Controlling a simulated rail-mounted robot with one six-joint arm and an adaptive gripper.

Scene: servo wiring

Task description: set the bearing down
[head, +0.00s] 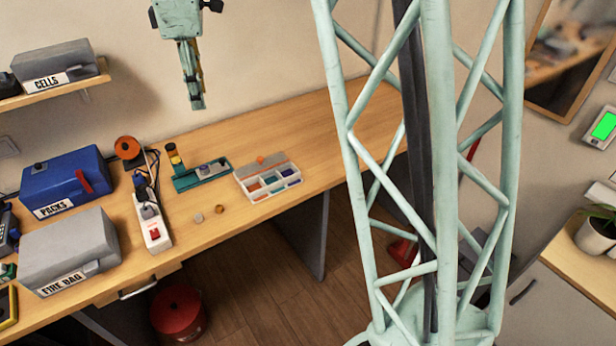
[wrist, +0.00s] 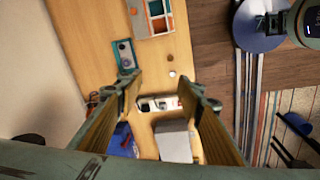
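My gripper (head: 196,106) hangs high above the left part of the bench, against the wall in the head view. In the wrist view my gripper (wrist: 161,91) has its two fingers wide apart with nothing between them. Two small round pieces lie on the bare wood between the power strip and the parts box: a grey one (head: 198,218) and a brass-brown one (head: 219,209). They also show in the wrist view, the grey piece (wrist: 172,74) nearer the strip and the brown piece (wrist: 169,58) beyond it. Either could be the bearing; they are too small to tell which.
A white power strip (head: 154,233), a teal fixture (head: 188,184) and a compartmented parts box (head: 262,192) stand around the pieces. A blue box (head: 66,178) and a grey box (head: 70,247) fill the left. The bench (head: 290,118) has clear wood behind the parts box.

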